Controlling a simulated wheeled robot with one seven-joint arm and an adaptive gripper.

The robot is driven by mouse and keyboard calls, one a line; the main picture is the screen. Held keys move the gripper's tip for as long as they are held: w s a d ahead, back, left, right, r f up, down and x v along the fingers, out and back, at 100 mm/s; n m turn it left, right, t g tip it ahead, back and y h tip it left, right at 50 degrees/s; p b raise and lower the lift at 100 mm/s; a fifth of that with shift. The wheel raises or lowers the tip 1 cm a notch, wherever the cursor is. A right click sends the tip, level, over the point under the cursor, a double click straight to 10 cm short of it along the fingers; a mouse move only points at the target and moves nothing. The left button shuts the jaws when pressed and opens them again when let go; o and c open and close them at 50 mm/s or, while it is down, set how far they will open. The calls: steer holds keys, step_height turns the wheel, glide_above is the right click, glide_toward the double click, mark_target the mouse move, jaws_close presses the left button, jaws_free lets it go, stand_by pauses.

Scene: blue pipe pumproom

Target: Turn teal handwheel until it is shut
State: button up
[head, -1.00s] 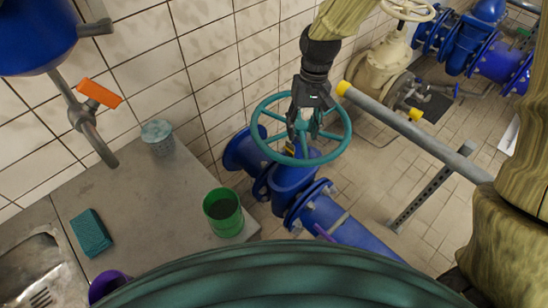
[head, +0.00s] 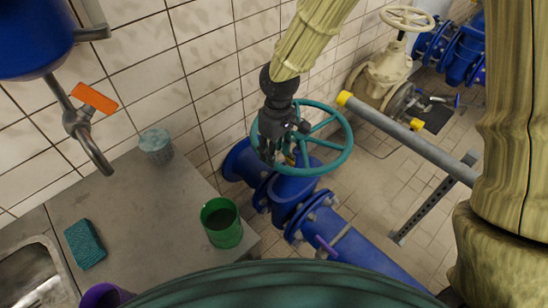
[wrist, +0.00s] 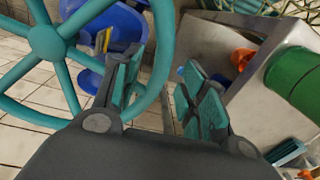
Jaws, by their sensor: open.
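The teal handwheel (head: 337,166) lies nearly level on top of the blue pipe valve (head: 292,186) in the head view. My gripper (head: 272,158) is at the left part of its rim, pointing down. In the wrist view the handwheel (wrist: 48,42) fills the left side, with its hub and several spokes showing. My gripper (wrist: 158,95) is open there, its two teal-padded fingers spread. The rim passes behind the left finger; I cannot tell whether they touch. Nothing is held between the fingers.
A grey rail with yellow ends (head: 400,132) stands right of the wheel. A cream valve (head: 388,72) is behind.

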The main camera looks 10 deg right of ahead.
steer(key=shift+f, duration=1.85)
jaws_close()
